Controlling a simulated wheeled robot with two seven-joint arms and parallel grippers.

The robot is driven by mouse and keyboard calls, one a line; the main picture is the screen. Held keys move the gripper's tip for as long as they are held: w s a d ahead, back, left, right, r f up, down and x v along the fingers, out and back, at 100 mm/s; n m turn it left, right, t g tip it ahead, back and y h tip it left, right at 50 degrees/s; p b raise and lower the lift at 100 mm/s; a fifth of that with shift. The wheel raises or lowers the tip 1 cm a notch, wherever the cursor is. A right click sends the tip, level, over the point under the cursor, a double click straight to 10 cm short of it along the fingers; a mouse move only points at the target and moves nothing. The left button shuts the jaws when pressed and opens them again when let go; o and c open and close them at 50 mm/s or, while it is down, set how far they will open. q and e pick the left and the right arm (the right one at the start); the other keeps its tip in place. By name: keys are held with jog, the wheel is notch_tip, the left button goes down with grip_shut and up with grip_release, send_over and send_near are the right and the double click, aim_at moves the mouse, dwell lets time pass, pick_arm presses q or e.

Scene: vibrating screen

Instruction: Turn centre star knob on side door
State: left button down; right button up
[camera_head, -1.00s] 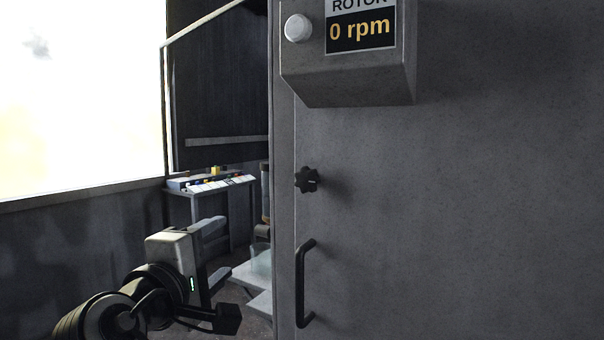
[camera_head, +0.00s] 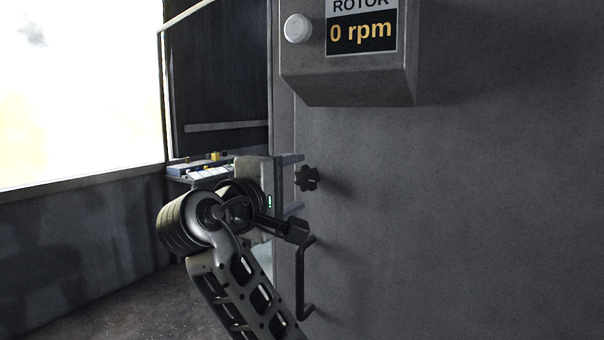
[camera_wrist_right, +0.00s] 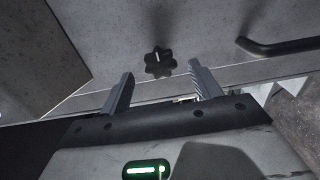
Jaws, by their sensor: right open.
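The black star knob (camera_head: 307,178) sits on the grey side door (camera_head: 450,210), near the door's left edge and above the handle. In the right wrist view the star knob (camera_wrist_right: 160,63) shows a pale mark on its face. My right gripper (camera_head: 293,183) is open, just left of the knob in the head view. In the right wrist view its two fingers (camera_wrist_right: 160,88) point towards the knob, which lies beyond the tips and between their lines. Nothing is between the fingers. I cannot see my left gripper.
A black door handle (camera_head: 303,280) lies just below the knob, close to my right wrist; it also shows in the right wrist view (camera_wrist_right: 280,47). A box reading "0 rpm" (camera_head: 348,75) with a white button (camera_head: 297,28) juts out above. A bench (camera_head: 180,172) stands behind.

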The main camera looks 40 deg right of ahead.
aim_at(304, 180)
jog(key=shift+x, duration=1.65)
jog(key=c, duration=0.9)
